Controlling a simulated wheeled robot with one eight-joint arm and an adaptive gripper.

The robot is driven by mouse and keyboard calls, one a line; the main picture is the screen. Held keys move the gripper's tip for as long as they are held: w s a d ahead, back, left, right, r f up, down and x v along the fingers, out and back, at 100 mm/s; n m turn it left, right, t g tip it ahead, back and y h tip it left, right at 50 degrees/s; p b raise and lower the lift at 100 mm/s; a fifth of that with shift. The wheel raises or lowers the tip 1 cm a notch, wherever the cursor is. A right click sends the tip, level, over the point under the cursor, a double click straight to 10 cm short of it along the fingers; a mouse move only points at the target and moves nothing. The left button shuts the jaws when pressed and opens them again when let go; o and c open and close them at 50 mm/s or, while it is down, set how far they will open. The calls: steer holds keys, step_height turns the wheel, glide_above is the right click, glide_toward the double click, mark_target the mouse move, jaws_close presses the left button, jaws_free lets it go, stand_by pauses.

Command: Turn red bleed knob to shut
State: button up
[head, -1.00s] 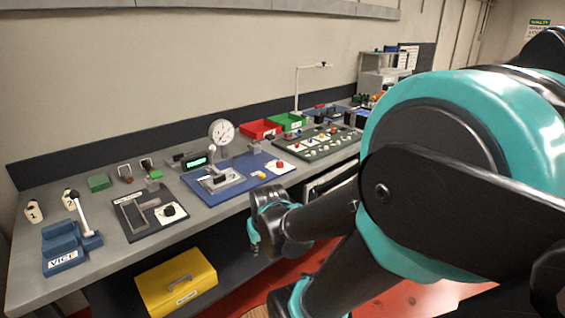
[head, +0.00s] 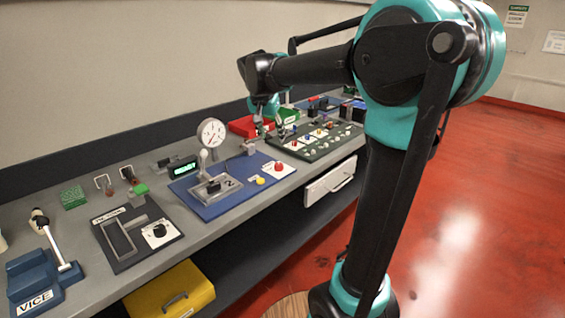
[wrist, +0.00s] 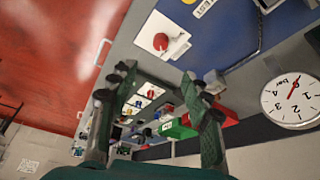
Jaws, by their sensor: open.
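The red bleed knob (head: 278,167) sits on a small white plate at the right end of the blue panel (head: 235,196). In the wrist view the red knob (wrist: 160,41) and its plate show ahead of my fingertips, apart from them. Its setting is too small to read. A round white dial gauge (head: 211,132) stands at the panel's back; it also shows at the right of the wrist view (wrist: 292,100). My gripper (head: 264,122) is above the bench, behind the knob in the head view. In the wrist view its fingers (wrist: 160,78) are spread and empty.
A yellow knob (head: 261,181) and a lever fixture (head: 207,185) share the blue panel. Red (head: 243,126) and green (head: 287,116) bins stand behind. A dark panel with several small coloured knobs (head: 318,137) lies to the right. A blue vice (head: 43,277) is at left.

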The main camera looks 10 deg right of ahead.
mark_target(279, 164)
steer(key=x, duration=1.5)
steer(key=shift+s+f, duration=0.1)
steer(key=shift+f, duration=0.1)
steer(key=shift+c, duration=0.4)
jaws_close()
